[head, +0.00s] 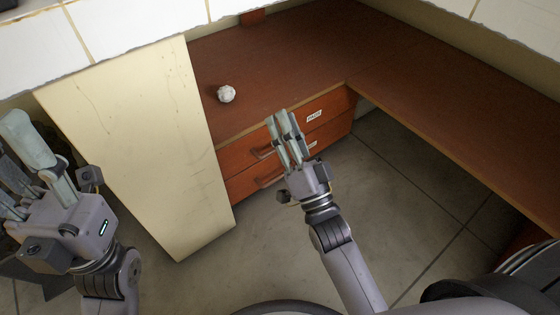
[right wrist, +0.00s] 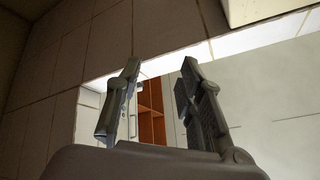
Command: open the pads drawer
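The pads drawer (head: 325,107) is the upper of two red-brown drawers under the desk top in the head view. It has a white label (head: 314,116) that seems to read PADS, and its front looks closed. Its handle (head: 262,152) shows just left of my right gripper (head: 283,115). That gripper is in front of the drawers and hides part of their fronts. Its fingers stand apart with nothing between them in the right wrist view (right wrist: 160,65). I cannot tell that it touches the handle. My left gripper (head: 14,140) is at the left edge, fingers apart and empty.
The lower drawer (head: 238,186) has its own handle (head: 270,180). A crumpled white ball (head: 226,94) lies on the desk top (head: 290,60). A cream panel (head: 150,130) stands left of the drawers. The desk's right wing (head: 450,110) has open floor (head: 390,190) below it.

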